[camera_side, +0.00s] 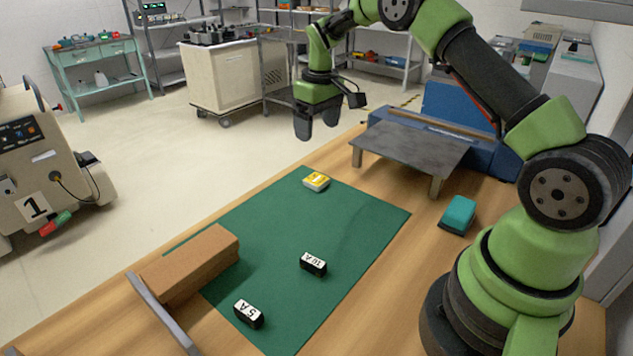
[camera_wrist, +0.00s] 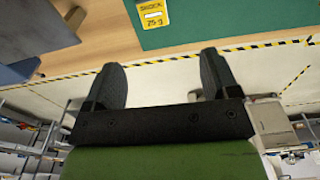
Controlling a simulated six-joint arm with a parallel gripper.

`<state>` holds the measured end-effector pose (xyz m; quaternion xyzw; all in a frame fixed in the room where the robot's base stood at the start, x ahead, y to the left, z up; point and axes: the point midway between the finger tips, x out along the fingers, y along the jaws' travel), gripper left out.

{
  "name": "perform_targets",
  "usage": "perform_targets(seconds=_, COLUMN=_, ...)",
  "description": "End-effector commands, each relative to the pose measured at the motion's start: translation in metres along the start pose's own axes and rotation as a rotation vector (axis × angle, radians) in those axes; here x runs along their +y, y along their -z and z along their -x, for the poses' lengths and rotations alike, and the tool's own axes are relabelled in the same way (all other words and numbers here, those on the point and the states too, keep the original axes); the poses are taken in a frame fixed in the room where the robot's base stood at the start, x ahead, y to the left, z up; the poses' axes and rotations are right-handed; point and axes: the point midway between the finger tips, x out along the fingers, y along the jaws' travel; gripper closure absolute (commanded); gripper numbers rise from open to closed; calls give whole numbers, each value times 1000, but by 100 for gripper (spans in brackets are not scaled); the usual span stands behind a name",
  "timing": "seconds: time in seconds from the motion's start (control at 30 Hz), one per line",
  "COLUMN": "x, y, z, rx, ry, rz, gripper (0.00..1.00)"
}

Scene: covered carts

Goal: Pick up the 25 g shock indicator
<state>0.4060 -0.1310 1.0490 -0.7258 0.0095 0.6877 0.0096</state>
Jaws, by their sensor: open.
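The 25 g shock indicator (camera_side: 316,181) is a small yellow block with a white patch, lying flat near the far corner of the green mat (camera_side: 350,232). In the wrist view the indicator (camera_wrist: 153,12) is at the top edge, partly cut off, with "SHOCK" and "25 G" printed on it. My gripper (camera_side: 317,128) is open and empty. It is in the air above and beyond the indicator, apart from it. In the wrist view its two dark fingers (camera_wrist: 163,85) stand wide apart, with floor between them.
A black-and-white block marked "10 A" (camera_side: 313,264) and one marked "5 A" (camera_side: 248,313) lie on the mat. A brown bar (camera_side: 190,265) lies across the mat's left side. A raised grey plate (camera_side: 412,148) stands right of the indicator. A teal block (camera_side: 458,214) sits on the wood.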

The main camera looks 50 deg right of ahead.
Motion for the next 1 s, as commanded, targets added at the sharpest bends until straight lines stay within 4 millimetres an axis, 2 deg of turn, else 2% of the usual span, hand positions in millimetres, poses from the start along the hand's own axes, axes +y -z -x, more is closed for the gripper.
perform_targets(seconds=0.03, x=6, y=0, z=-16, rx=-21, ry=1, rz=5, gripper=19)
perform_targets(seconds=0.1, x=12, y=0, z=-30, rx=-39, ry=0, rz=16, gripper=19)
perform_targets(seconds=0.3, x=17, y=-2, z=-54, rx=-58, ry=1, rz=28, gripper=19)
perform_targets(seconds=0.5, x=16, y=-4, z=-83, rx=-57, ry=1, rz=28, gripper=19)
perform_targets(seconds=0.67, x=16, y=-5, z=-94, rx=-57, ry=0, rz=27, gripper=19)
perform_targets(seconds=0.9, x=13, y=-13, z=-130, rx=-57, ry=1, rz=27, gripper=19)
perform_targets(seconds=1.0, x=13, y=-13, z=-139, rx=-55, ry=1, rz=27, gripper=19)
